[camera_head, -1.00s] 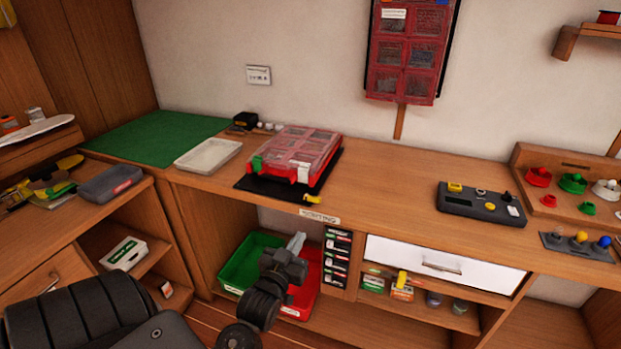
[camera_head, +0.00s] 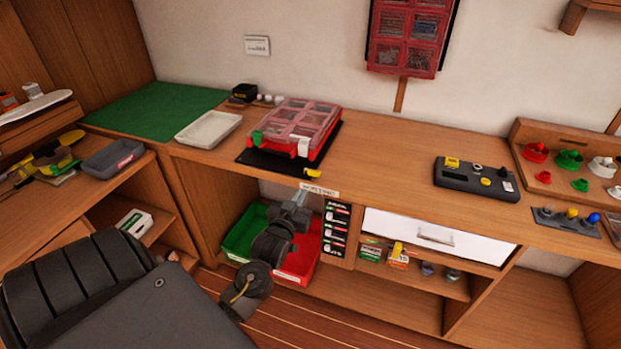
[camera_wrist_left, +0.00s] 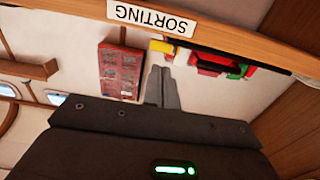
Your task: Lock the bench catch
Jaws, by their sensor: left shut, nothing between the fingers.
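A small yellow catch (camera_head: 313,173) sits at the bench's front edge, by the front right corner of a black mat (camera_head: 252,164); I take it to be the bench catch. Its exact position is too small to read. It also shows in the left wrist view (camera_wrist_left: 162,46), beside the SORTING label. My left gripper (camera_head: 303,196) is shut and empty, below and in front of the bench edge, a little under the catch and apart from it. The shut fingers (camera_wrist_left: 161,82) point toward the edge in the left wrist view. My right gripper is not in view.
A red organiser case (camera_head: 294,124) with a clear lid stands on the mat. The SORTING label (camera_head: 319,188) is on the bench edge (camera_head: 400,205). Green (camera_head: 238,245) and red (camera_head: 300,262) bins lie below. A black control box (camera_head: 476,180) stands right, with clear bench between.

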